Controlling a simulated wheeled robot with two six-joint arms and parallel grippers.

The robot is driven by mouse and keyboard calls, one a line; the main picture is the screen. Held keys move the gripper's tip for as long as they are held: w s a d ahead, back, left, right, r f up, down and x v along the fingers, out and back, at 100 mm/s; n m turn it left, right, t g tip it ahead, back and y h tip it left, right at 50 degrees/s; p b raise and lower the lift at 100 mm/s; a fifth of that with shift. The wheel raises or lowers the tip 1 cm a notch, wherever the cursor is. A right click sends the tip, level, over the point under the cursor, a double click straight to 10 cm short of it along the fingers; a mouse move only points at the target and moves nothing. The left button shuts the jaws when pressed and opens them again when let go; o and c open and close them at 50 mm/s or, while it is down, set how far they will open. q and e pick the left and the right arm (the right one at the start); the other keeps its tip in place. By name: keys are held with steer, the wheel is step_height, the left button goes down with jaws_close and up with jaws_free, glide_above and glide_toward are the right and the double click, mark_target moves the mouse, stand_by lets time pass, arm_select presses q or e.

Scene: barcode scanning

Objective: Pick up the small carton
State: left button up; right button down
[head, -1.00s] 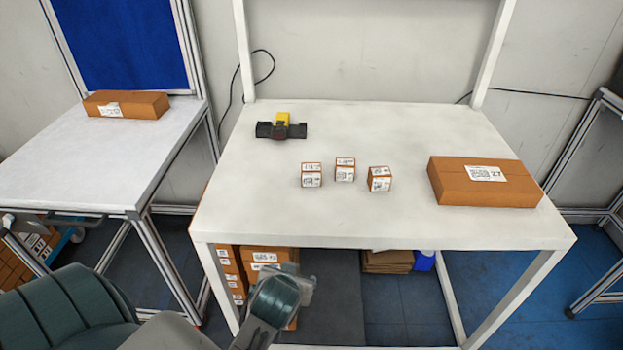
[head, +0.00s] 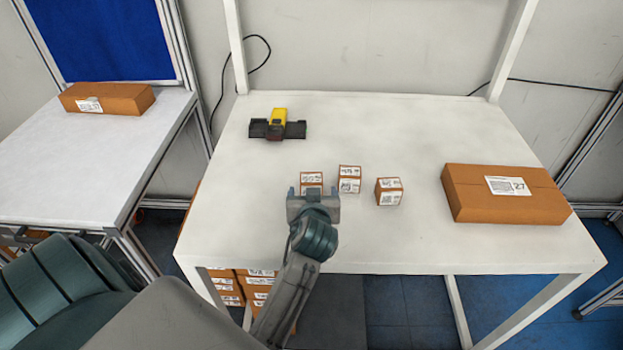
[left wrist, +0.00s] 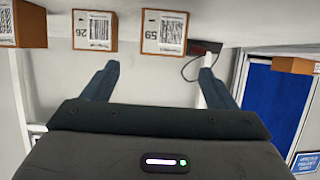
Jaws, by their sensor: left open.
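Three small orange-and-white cartons with printed labels stand in a loose row on the white table: a left carton (head: 311,178), a middle carton (head: 349,179) and a right carton (head: 389,191). My left gripper (head: 313,190) is open at the near side of the left carton and hides its lower part. In the left wrist view the open fingers (left wrist: 158,85) are apart with nothing between them. That view shows the carton labelled 69 (left wrist: 164,32), the carton labelled 26 (left wrist: 95,31) and part of another carton (left wrist: 30,24) beyond the fingers. My right gripper is not in view.
A yellow-and-black scanner (head: 279,117) sits in a dark holder at the table's back left. A large flat box (head: 507,193) labelled 27 lies at the right. Bare tabletop (head: 400,130) lies behind the cartons. A side table at left holds another long box (head: 107,98).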

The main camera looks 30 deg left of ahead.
mark_target(312, 181)
arm_select(q)
steer(key=p+x, duration=0.1)
steer(key=x, duration=0.1)
steer(key=shift+w+a, duration=0.3)
steer(key=shift+w, duration=0.05)
steer(key=shift+w+a+f, duration=0.15)
steer(key=shift+w+a, duration=0.05)
steer(key=shift+w+a+f+p, duration=0.1)
steer(key=shift+w+a+p, duration=0.15)
steer(key=shift+w+p, duration=0.05)
steer(key=p+x, duration=0.2)
steer(key=x, duration=0.2)
steer(key=shift+w+a+f, duration=0.1)
steer(key=shift+a+f, duration=0.1)
steer(key=shift+f, duration=0.05)
steer(key=shift+d, duration=0.1)
steer(key=shift+c, duration=0.9)
steer(key=c, duration=1)
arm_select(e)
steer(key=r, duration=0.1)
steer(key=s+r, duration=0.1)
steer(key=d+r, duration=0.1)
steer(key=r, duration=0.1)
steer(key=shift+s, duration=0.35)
arm_select(q)
steer(key=shift+o, duration=0.2)
steer(key=shift+r, duration=0.2)
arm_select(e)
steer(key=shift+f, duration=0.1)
